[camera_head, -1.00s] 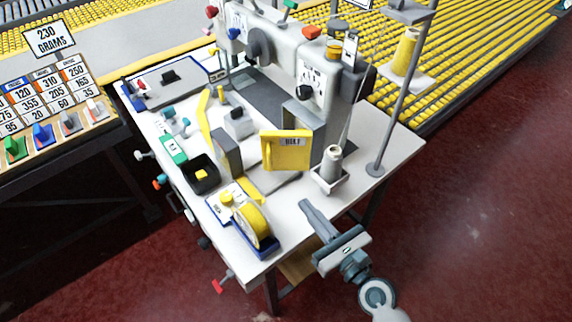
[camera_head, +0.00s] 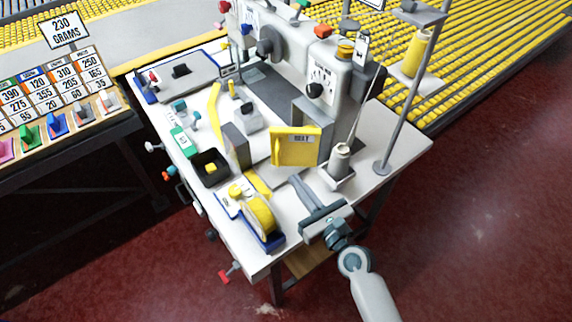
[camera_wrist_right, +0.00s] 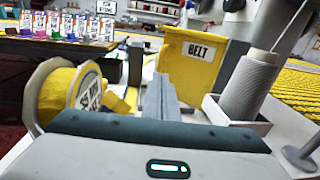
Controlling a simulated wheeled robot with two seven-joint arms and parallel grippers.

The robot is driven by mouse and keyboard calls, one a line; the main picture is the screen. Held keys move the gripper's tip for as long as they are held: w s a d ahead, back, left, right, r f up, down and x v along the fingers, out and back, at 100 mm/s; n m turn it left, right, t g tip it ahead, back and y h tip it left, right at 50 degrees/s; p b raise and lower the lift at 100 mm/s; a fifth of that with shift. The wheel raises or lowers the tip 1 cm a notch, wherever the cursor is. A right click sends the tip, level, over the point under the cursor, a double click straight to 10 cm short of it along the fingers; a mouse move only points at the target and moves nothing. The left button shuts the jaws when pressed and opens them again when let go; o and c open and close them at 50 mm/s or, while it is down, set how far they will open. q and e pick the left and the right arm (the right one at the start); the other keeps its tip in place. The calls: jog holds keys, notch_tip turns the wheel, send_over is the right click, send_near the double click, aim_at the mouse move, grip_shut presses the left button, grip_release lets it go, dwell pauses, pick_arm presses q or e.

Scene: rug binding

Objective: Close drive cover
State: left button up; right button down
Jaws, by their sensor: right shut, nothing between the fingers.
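The drive cover is a yellow panel labelled BELT (camera_head: 295,148). It stands out from the grey drive housing (camera_head: 308,112) on the sewing machine, swung open over the table. It also shows in the right wrist view (camera_wrist_right: 188,62), ahead of the fingers. My right gripper (camera_head: 296,180) is shut and empty. Its fingers point toward the cover from the table's front right side, a little short of it and apart from it as far as I can see. In the right wrist view the shut fingers (camera_wrist_right: 162,92) overlap the cover's lower left edge. My left gripper is not in view.
A cone of grey thread (camera_head: 341,160) in a white tray stands just right of my right gripper. A yellow tape roll (camera_head: 262,216) on a blue base lies to its left. A black bin (camera_head: 211,167) and a thread stand pole (camera_head: 398,105) are nearby.

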aim_at(279, 159)
jog(key=shift+p+x, duration=0.6)
jog(key=shift+x, duration=2.6)
